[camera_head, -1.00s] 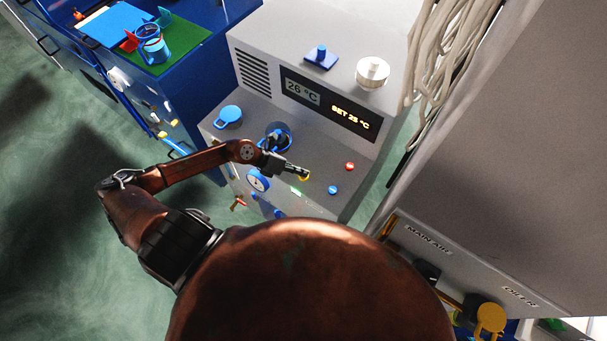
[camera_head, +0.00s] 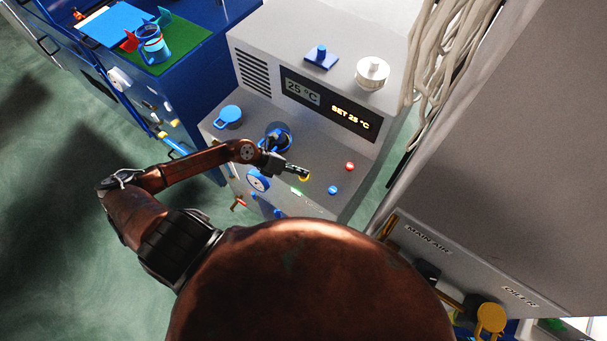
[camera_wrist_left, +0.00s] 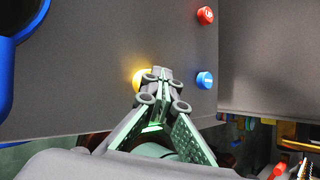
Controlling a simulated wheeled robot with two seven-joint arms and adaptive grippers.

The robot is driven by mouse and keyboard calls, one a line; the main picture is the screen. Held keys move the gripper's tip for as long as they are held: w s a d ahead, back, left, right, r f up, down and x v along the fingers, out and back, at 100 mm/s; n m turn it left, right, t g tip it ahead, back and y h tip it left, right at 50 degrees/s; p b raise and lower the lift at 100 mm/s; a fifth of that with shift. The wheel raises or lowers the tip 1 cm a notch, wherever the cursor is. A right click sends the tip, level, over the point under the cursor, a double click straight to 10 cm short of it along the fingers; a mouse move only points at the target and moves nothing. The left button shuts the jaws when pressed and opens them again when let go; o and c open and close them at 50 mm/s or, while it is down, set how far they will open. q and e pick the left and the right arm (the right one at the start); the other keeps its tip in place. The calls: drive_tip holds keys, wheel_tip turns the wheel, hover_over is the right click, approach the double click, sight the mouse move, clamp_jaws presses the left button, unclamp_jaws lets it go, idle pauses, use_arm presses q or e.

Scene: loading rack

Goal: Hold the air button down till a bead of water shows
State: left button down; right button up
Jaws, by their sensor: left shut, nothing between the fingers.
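My left gripper (camera_head: 300,172) is shut and empty, with its fingertips at a yellow button (camera_head: 305,178) on the grey machine's sloping panel (camera_head: 318,203). In the left wrist view, the gripper (camera_wrist_left: 162,74) covers part of the yellow button (camera_wrist_left: 138,84), which looks bright. Whether the button is pushed in, I cannot tell. A blue-rimmed opening (camera_head: 288,135) lies behind the wrist, partly hidden by it. I cannot make out water there. The display (camera_head: 302,91) reads 25 °C, beside SET 25 °C. My right gripper is out of view.
A red button (camera_head: 350,166) and a blue button (camera_head: 333,190) sit right of the fingertips. White hoses (camera_head: 440,60) hang at right.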

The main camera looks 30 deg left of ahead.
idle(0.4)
use_arm(q)
drive_tip(key=shift+r+p, duration=0.85)
drive_tip(key=shift+r, duration=0.1)
wheel_tip(320, 180, up, 5)
drive_tip(key=p, duration=0.4)
idle(0.3)
